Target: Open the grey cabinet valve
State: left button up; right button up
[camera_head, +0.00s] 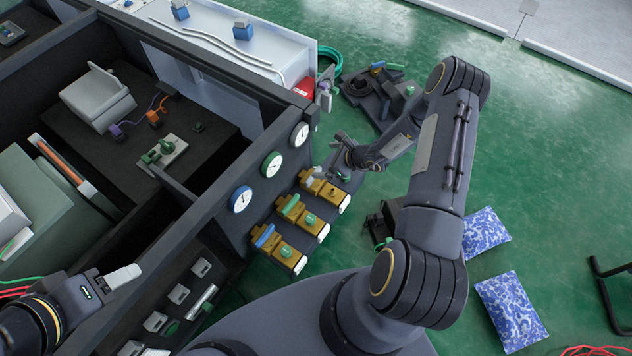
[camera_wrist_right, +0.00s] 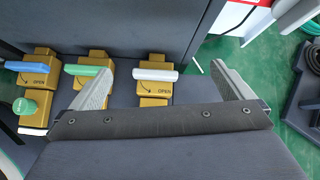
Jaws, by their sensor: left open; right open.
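The grey cabinet valve is the brass one with a pale grey handle (camera_head: 312,183), farthest back in a row of three on the cabinet's side. In the right wrist view its handle (camera_wrist_right: 156,74) lies crosswise above a brass body (camera_wrist_right: 154,98) marked OPEN with an arrow. My left gripper (camera_head: 122,277) is open at lower left, away from the valves.
Beside it are brass valves with a green handle (camera_head: 290,207) and a blue handle (camera_head: 265,237). Gauges, including a white-rimmed one (camera_head: 299,134), sit on the panel above. A red object (camera_head: 305,88) is near the cabinet's back corner. Blue patterned bags (camera_head: 510,310) lie on the green floor.

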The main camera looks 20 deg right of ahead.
jog(key=m, duration=0.2)
send_near(316, 180)
jog(key=w+a+r, duration=0.1)
jog(key=w+r, duration=0.1)
jog(key=b+x, duration=0.3)
jog(key=x, duration=0.4)
jog(key=shift+s+a+f, duration=0.15)
jog(key=shift+f, duration=0.15)
